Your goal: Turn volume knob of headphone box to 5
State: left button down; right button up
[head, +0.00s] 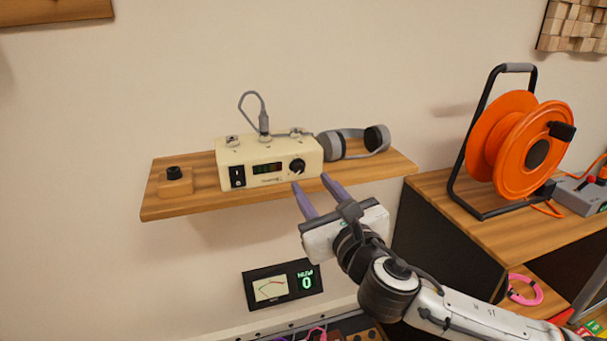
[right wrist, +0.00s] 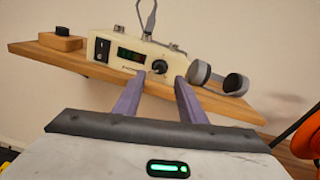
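The cream headphone box (head: 268,165) sits on a wooden wall shelf in the head view, and it also shows in the right wrist view (right wrist: 130,62). Its black volume knob (head: 298,166) is at the right of the front face; it shows in the right wrist view too (right wrist: 159,66). The knob's setting is too small to read. My right gripper (head: 311,183) is open, its two purple fingers apart and empty. The fingertips are in front of and slightly below the knob, with the knob between them in the wrist view; contact cannot be seen. My left gripper is not in view.
Grey headphones (head: 352,143) lie on the shelf (head: 200,202) right of the box. A small wooden block with a black knob (head: 174,184) is at the left. A meter panel (head: 283,284) reading 0 is below. An orange cable reel (head: 520,135) stands on the cabinet.

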aim_at(300, 170)
jog(key=x, duration=0.6)
grip_shut()
